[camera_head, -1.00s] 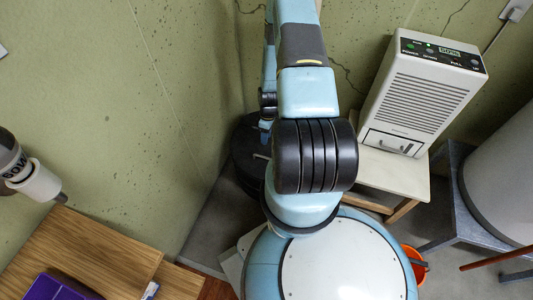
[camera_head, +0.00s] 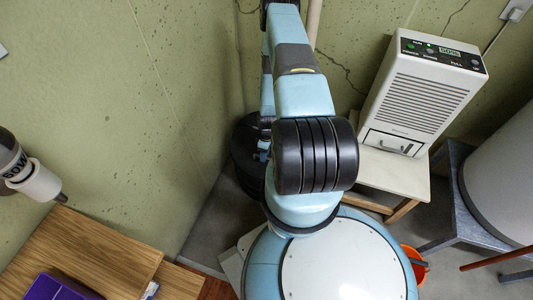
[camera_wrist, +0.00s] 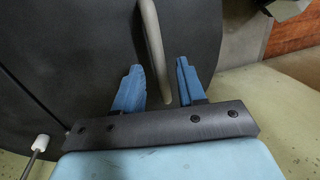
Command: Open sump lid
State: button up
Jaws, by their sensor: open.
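The sump lid (camera_head: 246,165) is a black round cover low in the corner, partly hidden behind my arm in the head view. In the wrist view a large dark disc (camera_wrist: 70,50), which looks like the lid, fills the upper left. My gripper (camera_wrist: 158,66) is open, with its two blue fingers pointing at the disc. A grey-beige bar (camera_wrist: 152,40) runs down between the fingers, with gaps on both sides. I cannot tell whether it is a lid handle or a pipe. In the head view my gripper is hidden.
A white dehumidifier (camera_head: 425,90) stands on a small table (camera_head: 400,175) to the right. Green walls (camera_head: 150,110) close in on the corner. An orange bucket (camera_head: 418,265) and a wooden surface (camera_head: 80,245) are nearby. A white-tipped rod (camera_wrist: 40,143) shows in the wrist view.

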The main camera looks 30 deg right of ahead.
jog(key=shift+c, duration=0.2)
grip_shut()
dwell(0.4)
